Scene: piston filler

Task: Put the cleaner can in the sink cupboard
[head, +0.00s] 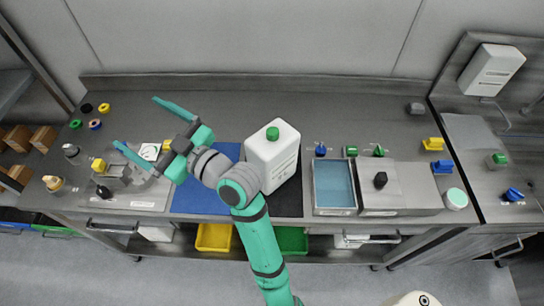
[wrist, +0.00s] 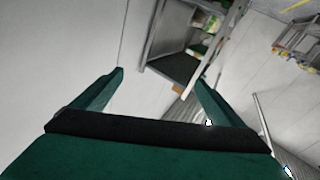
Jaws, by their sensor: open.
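The cleaner can, a large white canister (head: 272,160) with a green cap, stands upright on the steel counter at the centre in the head view. My gripper (head: 137,121) is open and empty, held above the counter to the left of the can, its fingers pointing left, away from it. My forearm hides a little of the can's lower left. In the wrist view my gripper's fingers (wrist: 160,76) are spread with nothing between them. The sink cupboard front (head: 500,243) shows only partly, under the counter at the far right; its inside is hidden.
A blue mat (head: 212,199) lies left of the can, and a blue-lined tray (head: 333,187) stands to its right. Several small fittings, yellow and blue blocks and a wall dispenser (head: 491,69) are around. The wrist view shows a distant shelf rack (wrist: 180,65).

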